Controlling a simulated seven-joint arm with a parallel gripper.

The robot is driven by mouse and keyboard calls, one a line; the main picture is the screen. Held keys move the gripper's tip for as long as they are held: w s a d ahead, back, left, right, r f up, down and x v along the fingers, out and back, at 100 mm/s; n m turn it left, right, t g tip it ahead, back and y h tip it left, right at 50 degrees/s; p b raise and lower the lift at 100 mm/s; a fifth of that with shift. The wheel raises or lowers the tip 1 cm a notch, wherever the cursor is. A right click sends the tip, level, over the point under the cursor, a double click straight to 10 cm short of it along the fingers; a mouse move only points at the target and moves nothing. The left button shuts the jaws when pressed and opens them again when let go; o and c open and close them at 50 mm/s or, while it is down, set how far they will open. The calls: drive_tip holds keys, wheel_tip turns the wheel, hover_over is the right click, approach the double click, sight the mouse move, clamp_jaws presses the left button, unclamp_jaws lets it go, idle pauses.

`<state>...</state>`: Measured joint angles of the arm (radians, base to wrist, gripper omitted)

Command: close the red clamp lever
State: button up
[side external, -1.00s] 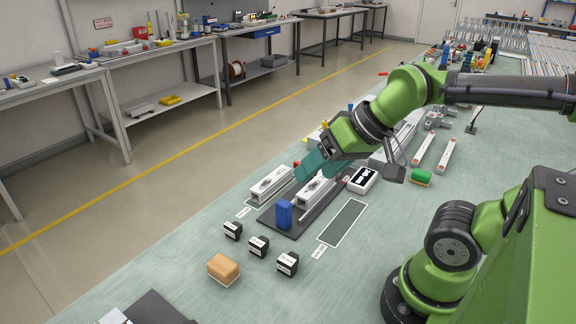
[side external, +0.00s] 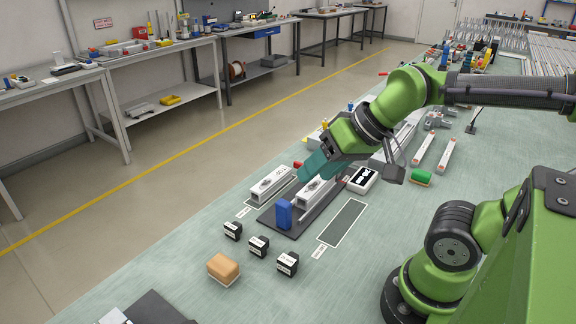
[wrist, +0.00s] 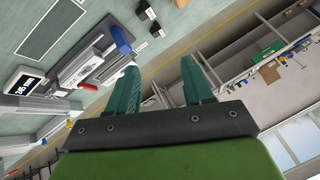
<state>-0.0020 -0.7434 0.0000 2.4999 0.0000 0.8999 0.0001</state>
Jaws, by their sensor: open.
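A small red part (side external: 297,164), which looks like the clamp lever, shows just left of my gripper's teal fingers in the side view. A red part (wrist: 88,86) also shows in the wrist view, beside the grey fixture; its exact angle is too small to tell. The fixture is a pale rail (side external: 316,194) on a dark base plate (side external: 291,231), with a blue upright block (side external: 283,213) at its near end. My gripper (side external: 311,170) is above the fixture's far part and hides some of it. In the wrist view my gripper (wrist: 160,66) is open, with nothing between its fingers.
A second rail (side external: 270,184) lies to the left. A small display box (side external: 361,180) stands to the right, by a dark outlined rectangle (side external: 343,222). Black blocks (side external: 258,246) and an orange-tan block (side external: 223,268) sit in front.

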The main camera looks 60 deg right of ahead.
drive_tip(key=w+f, duration=0.1)
drive_tip(key=w+d+g, duration=0.1)
drive_tip(key=w, duration=0.1)
drive_tip(key=w+d+f+m+g, duration=0.1)
drive_tip(key=shift+w+f, duration=0.15)
drive_tip(key=shift+f, duration=0.2)
clamp_jaws()
drive_tip(key=w+d+f+m+g+h, duration=0.2)
drive_tip(key=w+d+m, duration=0.4)
drive_tip(key=w+d, duration=0.4)
drive_tip(key=w+d+f+m+g+h, duration=0.3)
drive_tip(key=w+d+f+m+h, duration=0.1)
drive_tip(key=w+d+f+m, duration=0.3)
drive_tip(key=w+d, duration=0.2)
drive_tip(key=d, duration=0.2)
drive_tip(key=shift+w, duration=0.35)
drive_tip(key=shift+d, duration=0.1)
